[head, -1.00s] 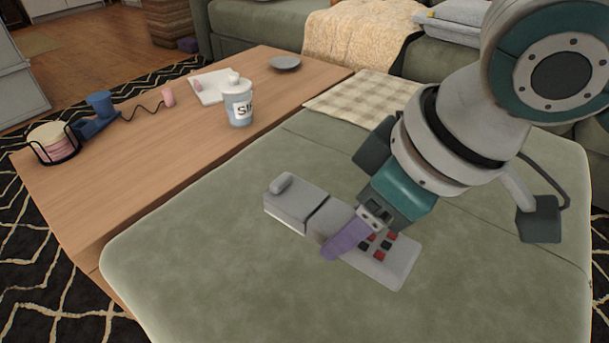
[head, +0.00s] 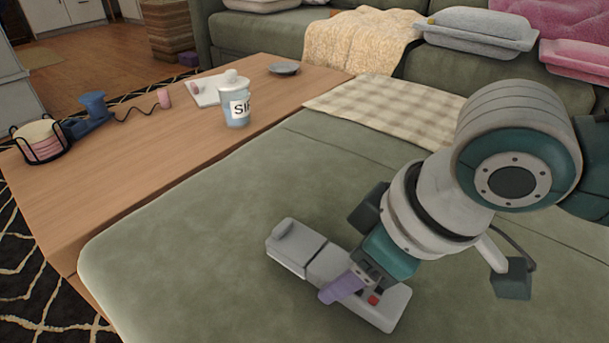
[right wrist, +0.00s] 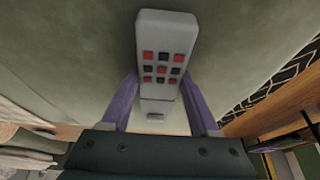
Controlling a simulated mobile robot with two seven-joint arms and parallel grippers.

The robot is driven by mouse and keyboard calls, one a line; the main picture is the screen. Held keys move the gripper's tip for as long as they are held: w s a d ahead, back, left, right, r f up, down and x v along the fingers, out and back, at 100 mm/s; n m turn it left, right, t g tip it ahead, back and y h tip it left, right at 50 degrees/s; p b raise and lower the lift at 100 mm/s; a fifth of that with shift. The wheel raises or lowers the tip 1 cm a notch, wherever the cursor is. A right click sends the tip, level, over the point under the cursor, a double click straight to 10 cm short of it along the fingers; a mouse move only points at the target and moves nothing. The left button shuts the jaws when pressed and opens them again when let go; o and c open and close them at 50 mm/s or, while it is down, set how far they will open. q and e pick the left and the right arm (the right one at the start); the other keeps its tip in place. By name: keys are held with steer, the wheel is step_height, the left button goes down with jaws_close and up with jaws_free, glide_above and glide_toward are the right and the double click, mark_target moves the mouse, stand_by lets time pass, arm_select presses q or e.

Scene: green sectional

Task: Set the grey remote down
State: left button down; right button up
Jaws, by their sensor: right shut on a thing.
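The grey remote (head: 295,247) is in my right gripper (head: 347,282), over the green upholstered seat (head: 190,235). It is long and pale grey, with a seam across it, a raised bump at its far-left end and red and dark buttons toward its near-right end. The right gripper's purple fingers are shut on its sides around the middle. In the right wrist view, the remote (right wrist: 165,30) runs between the two fingers (right wrist: 160,95), button face toward the camera. Whether its underside touches the seat cannot be told.
A wooden table (head: 130,165) adjoins the seat at left. It bears a labelled cup (head: 235,108), a grey dish (head: 284,68), a blue object (head: 94,105) and a rack of discs (head: 40,140). A checkered cloth (head: 385,105) covers the seat's back edge. Bare seat surrounds the remote.

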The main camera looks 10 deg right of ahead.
steer(key=o, duration=1.5)
steer(key=shift+f, duration=0.1)
steer(key=shift+c, duration=0.2)
steer(key=p+v, duration=0.7)
steer(key=v, duration=0.4)
steer(key=s+a+r+m, duration=0.1)
steer(key=s+a+r, duration=0.1)
steer(key=s+a, duration=0.2)
steer(key=s+d+f+m+h, duration=0.1)
steer(key=s+d+m+h, duration=0.1)
steer(key=s+d+m, duration=0.2)
steer(key=s+d, duration=0.3)
steer(key=d, duration=0.1)
steer(key=shift+s+d+f+m+h, duration=0.15)
steer(key=shift+s+d+m+h, duration=0.15)
steer(key=shift+s, duration=0.05)
